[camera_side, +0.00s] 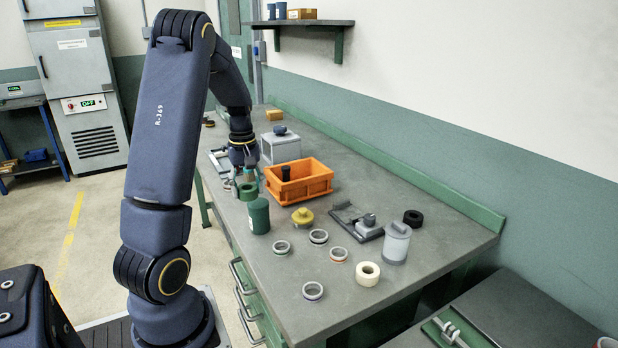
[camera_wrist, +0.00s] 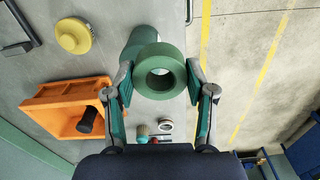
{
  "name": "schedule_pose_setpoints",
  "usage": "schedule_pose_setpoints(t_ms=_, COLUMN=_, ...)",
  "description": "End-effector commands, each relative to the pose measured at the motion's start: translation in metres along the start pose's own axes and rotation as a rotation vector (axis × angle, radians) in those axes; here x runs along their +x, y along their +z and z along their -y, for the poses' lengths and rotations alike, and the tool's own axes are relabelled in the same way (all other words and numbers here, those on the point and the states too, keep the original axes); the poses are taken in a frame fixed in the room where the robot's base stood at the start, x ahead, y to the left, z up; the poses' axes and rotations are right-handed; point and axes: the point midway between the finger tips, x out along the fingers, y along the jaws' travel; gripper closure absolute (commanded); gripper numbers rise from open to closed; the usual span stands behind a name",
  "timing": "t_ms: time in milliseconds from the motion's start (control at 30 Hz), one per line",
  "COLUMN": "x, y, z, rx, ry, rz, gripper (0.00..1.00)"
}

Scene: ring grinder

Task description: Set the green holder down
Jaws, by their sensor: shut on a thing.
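The green holder (camera_wrist: 160,72), a thick green ring with a round hole, is between the two fingers of my gripper (camera_wrist: 159,82) in the wrist view. The gripper is shut on its sides. In the side view the holder (camera_side: 248,192) shows below my gripper (camera_side: 246,181), near the bench's left edge. I cannot tell whether its underside touches the bench. A dark green cylinder (camera_side: 259,216) stands close by; in the wrist view it (camera_wrist: 142,36) is partly hidden behind the holder.
An orange bin (camera_side: 318,186) with a black object inside is right of the gripper. A yellow knobbed part (camera_side: 302,217), several small rings, a clamp fixture (camera_side: 357,222), a cream roll (camera_side: 367,273) and a grey canister (camera_side: 396,243) stand toward the front. Bare bench lies between them.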

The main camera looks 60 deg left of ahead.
Motion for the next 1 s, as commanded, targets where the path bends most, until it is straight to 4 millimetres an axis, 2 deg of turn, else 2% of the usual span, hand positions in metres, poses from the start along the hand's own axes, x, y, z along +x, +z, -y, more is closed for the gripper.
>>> schedule_pose_setpoints(t_ms=33, x=-0.001, y=-0.016, z=0.015, rx=-0.070, ry=-0.002, rz=0.001, gripper=0.80)
schedule_pose_setpoints(t_ms=100, x=-0.002, y=-0.032, z=0.032, rx=-0.134, ry=-0.001, rz=0.001, gripper=0.80)
schedule_pose_setpoints(t_ms=200, x=-0.001, y=-0.044, z=0.050, rx=-0.184, ry=-0.001, rz=0.002, gripper=0.80)
schedule_pose_setpoints(t_ms=333, x=0.004, y=-0.054, z=0.057, rx=-0.210, ry=-0.001, rz=0.002, gripper=0.80)
schedule_pose_setpoints(t_ms=467, x=0.017, y=-0.077, z=0.044, rx=-0.211, ry=-0.003, rz=0.001, gripper=0.80)
schedule_pose_setpoints(t_ms=700, x=0.050, y=-0.129, z=0.008, rx=-0.209, ry=-0.002, rz=0.004, gripper=0.80)
schedule_pose_setpoints(t_ms=900, x=0.086, y=-0.153, z=-0.008, rx=-0.208, ry=-0.001, rz=0.003, gripper=0.80)
schedule_pose_setpoints(t_ms=1000, x=0.093, y=-0.159, z=-0.012, rx=-0.209, ry=0.000, rz=0.001, gripper=0.80)
